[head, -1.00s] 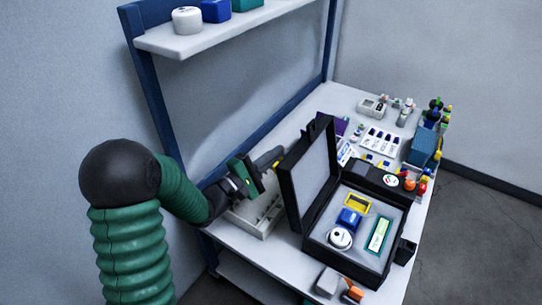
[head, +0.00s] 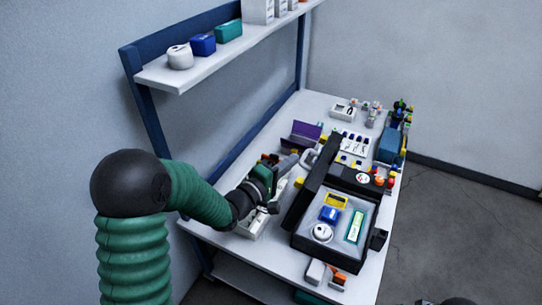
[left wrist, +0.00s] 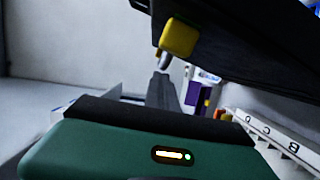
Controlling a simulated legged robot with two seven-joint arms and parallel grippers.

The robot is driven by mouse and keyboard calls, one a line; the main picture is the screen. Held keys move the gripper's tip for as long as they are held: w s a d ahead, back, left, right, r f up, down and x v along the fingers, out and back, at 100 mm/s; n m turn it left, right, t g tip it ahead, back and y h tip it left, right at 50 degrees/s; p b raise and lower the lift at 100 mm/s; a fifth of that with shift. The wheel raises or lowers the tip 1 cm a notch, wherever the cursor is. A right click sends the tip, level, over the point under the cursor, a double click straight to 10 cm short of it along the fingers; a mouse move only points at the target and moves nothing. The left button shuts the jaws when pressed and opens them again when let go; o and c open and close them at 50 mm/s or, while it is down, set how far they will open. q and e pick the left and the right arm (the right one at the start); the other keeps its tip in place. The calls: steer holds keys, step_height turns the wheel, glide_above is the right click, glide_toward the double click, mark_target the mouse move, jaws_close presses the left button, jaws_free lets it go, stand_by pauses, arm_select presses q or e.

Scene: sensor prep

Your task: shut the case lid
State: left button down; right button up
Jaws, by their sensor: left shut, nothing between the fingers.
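The black case (head: 325,258) stands open on the table, with small items in its grey-lined interior. Its black lid (head: 308,188) is raised at the left side and seen nearly edge-on, leaning towards the case. My left gripper (head: 291,161) is shut and empty, just left of the lid on its outer side. In the left wrist view, the dark lid (left wrist: 245,50) slants above the shut fingers (left wrist: 162,88), with a yellow piece (left wrist: 179,37) close to them. I cannot tell whether the fingers touch the lid.
A pale tray (head: 250,224) lies under my left gripper. A purple item (head: 305,131), sensor cards (head: 354,145) and a blue box (head: 390,144) stand behind the case. A grey and orange item (head: 338,278) sits at the front. A shelf (head: 205,68) hangs above the table's left side.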

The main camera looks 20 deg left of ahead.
mark_target(315, 169)
arm_select(q)
steer(key=d+m, duration=0.1)
steer(key=d, duration=0.1)
steer(key=d+m, duration=0.1)
steer(key=d, duration=0.2)
steer(key=d+m+p, duration=0.1)
steer(key=d, duration=0.1)
steer(key=shift+s+d+r+g+y, duration=0.15)
steer(key=shift+s+r+g+y, duration=0.15)
steer(key=shift+g, duration=0.1)
steer(key=d+f+m+y+b, duration=0.1)
steer(key=d+f+m+b, duration=0.1)
steer(key=d+f+m, duration=0.2)
steer(key=s+d+f+m+g+y+b, duration=0.1)
steer(key=d+f+m+y+b, duration=0.1)
steer(key=d+f, duration=0.6)
steer(key=d+m+b, duration=0.1)
steer(key=d+m, duration=0.1)
steer(key=d, duration=0.3)
steer(key=shift+s+m, duration=0.3)
steer(key=shift+s+f, duration=0.1)
steer(key=shift+f, duration=0.15)
steer(key=shift+r, duration=0.1)
